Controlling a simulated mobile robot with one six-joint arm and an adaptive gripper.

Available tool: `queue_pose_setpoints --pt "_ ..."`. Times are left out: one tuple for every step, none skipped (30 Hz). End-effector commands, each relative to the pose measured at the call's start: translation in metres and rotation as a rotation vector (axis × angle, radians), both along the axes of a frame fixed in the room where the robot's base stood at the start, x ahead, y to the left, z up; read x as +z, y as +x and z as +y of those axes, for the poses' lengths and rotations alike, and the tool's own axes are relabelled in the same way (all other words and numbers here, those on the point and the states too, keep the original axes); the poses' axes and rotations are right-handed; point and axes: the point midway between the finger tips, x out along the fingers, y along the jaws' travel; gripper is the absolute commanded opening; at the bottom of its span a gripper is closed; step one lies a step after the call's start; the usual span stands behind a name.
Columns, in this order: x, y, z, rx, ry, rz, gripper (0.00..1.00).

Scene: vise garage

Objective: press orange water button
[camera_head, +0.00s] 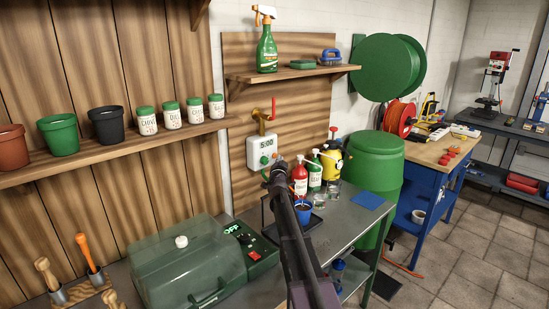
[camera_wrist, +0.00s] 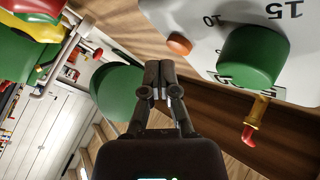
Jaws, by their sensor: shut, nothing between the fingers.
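The white water timer (camera_head: 258,146) is mounted on the wooden wall panel, with a display reading 5:00 and a green dial (camera_head: 266,143). In the wrist view its white face (camera_wrist: 205,55) fills the upper right, with the large green dial (camera_wrist: 253,57) and the small round orange button (camera_wrist: 179,45). My gripper (camera_head: 276,160) is shut and empty at the timer's lower right edge. In the wrist view my gripper fingertips (camera_wrist: 162,93) show below the orange button in the picture. I cannot tell whether they touch the timer. The button is not clear in the head view.
A brass tap with a red lever (camera_head: 273,108) is above the timer. A blue cup (camera_head: 303,211) stands near my arm. A green barrel (camera_head: 375,170) is further right.

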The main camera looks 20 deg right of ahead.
Motion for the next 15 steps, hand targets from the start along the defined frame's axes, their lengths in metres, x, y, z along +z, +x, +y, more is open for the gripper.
queue_pose_setpoints --pt "0.0 -0.0001 -0.0001 0.0 0.0 0.0 0.0" --pt "0.0 -0.0001 -0.0001 0.0 0.0 0.0 0.0" --pt "0.0 -0.0001 -0.0001 0.0 0.0 0.0 0.0" --pt "0.0 -0.0001 -0.0001 0.0 0.0 0.0 0.0" --pt "0.0 -0.0001 -0.0001 0.0 0.0 0.0 0.0" --pt "0.0 0.0 -0.0002 0.0 0.0 0.0 0.0" --pt "0.0 -0.0001 -0.0001 0.0 0.0 0.0 0.0" --pt "0.0001 -0.0001 -0.0002 0.0 0.0 0.0 0.0" --pt "0.0 -0.0007 -0.0003 0.0 0.0 0.0 0.0" --pt "0.0 -0.0013 -0.0005 0.0 0.0 0.0 0.0" --pt "0.0001 -0.0022 -0.0008 0.0 0.0 0.0 0.0" --pt "0.0 -0.0037 -0.0011 -0.001 0.0 -0.001 0.0" --pt "0.0001 -0.0051 -0.0016 -0.001 0.0 -0.001 0.0" --pt "0.0001 -0.0067 -0.0021 0.0 0.001 -0.001 0.0" --pt "0.0001 -0.0092 -0.0029 0.0 0.001 -0.001 0.0"
